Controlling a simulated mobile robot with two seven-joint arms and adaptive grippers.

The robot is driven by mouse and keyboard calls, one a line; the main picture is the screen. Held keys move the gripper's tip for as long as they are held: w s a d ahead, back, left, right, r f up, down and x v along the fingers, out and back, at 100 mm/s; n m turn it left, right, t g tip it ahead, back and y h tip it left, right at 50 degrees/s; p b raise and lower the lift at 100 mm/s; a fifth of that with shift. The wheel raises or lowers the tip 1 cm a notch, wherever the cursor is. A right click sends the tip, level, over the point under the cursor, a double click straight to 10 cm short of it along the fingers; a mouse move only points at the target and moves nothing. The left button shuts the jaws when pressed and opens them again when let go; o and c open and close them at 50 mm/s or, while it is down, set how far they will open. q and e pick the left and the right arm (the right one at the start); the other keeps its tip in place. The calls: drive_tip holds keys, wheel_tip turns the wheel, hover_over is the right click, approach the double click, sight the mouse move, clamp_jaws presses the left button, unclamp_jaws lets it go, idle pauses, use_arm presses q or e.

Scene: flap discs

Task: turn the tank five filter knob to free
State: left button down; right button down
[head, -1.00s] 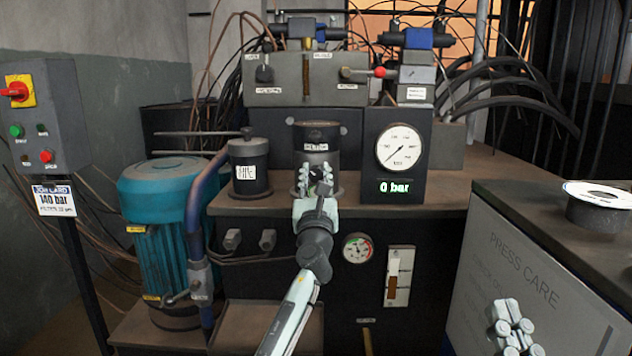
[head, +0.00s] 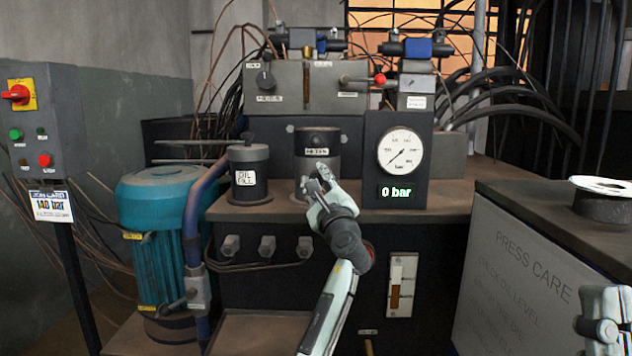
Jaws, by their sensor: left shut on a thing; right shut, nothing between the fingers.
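The dark cylindrical filter housing (head: 318,144) with a small label stands on the tank top in the middle of the head view. My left gripper (head: 317,182) is at the front of this housing, rolled over to one side. It is shut on what appears to be the filter knob, which the fingers hide, so its pointing direction cannot be read. The label is too blurred to read. My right gripper (head: 603,322) is shut and empty at the lower right, far from the housing, in front of the press care cabinet.
An oil fill pot (head: 248,176) stands left of the housing. A pressure gauge box (head: 398,150) reading 0 bar stands to the right. A blue motor (head: 160,235) and switch post (head: 45,125) are at left. The cabinet (head: 540,260) fills the right.

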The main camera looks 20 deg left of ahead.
use_arm(q)
drive_tip(key=shift+f+n, duration=0.1)
drive_tip(key=shift+n, duration=0.2)
drive_tip(key=c, duration=1.2)
unclamp_jaws()
drive_tip(key=shift+o, duration=0.2)
drive_tip(key=shift+s+d, duration=0.1)
drive_tip(key=v, duration=1.1)
drive_tip(key=shift+s+d, duration=0.25)
drive_tip(key=shift+s, duration=0.05)
